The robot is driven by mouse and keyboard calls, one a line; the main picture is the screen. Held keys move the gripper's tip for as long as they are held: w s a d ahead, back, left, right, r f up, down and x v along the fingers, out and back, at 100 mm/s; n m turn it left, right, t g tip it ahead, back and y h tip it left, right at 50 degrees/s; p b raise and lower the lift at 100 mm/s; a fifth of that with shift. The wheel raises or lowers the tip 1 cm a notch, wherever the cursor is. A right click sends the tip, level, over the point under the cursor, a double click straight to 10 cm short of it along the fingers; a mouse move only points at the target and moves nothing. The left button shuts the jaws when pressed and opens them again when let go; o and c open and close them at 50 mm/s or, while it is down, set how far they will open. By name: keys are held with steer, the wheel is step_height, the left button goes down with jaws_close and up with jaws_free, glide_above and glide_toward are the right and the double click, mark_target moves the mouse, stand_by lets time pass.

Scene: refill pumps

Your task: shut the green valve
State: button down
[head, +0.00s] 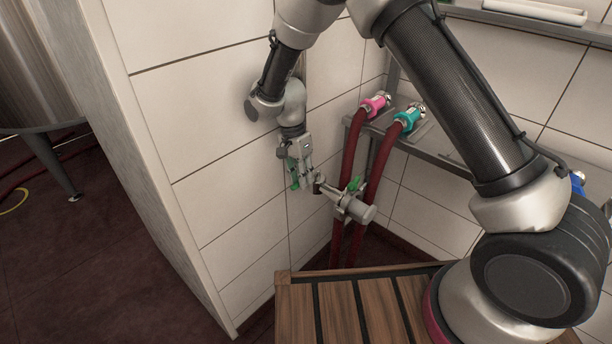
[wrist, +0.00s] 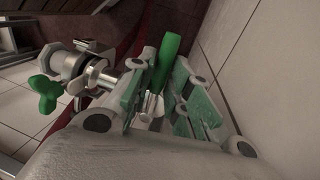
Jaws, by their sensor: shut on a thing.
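My gripper (head: 303,172) points down beside the tiled wall, left of a metal pipe fitting (head: 356,208). In the wrist view, the fingers (wrist: 162,78) are shut on a bright green lever handle (wrist: 170,50), which sticks out past the fingertips. I take this lever as the green valve's handle. A second green handle, wing-shaped (wrist: 45,92), sits on the metal fitting to the left in the wrist view; it also shows in the head view (head: 354,184), apart from my gripper. The fingers partly hide the lever's stem, and the valve's exact angle is unclear.
A slatted wooden platform (head: 330,310) lies below. A white wall end (head: 150,170) stands at left. The floor further left is mostly clear.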

steer(key=shift+w, duration=0.1)
steer(key=c, duration=1.3)
jaws_free()
steer(key=shift+c, duration=0.2)
steer(key=shift+r, duration=0.1)
step_height(320, 180, up, 10)
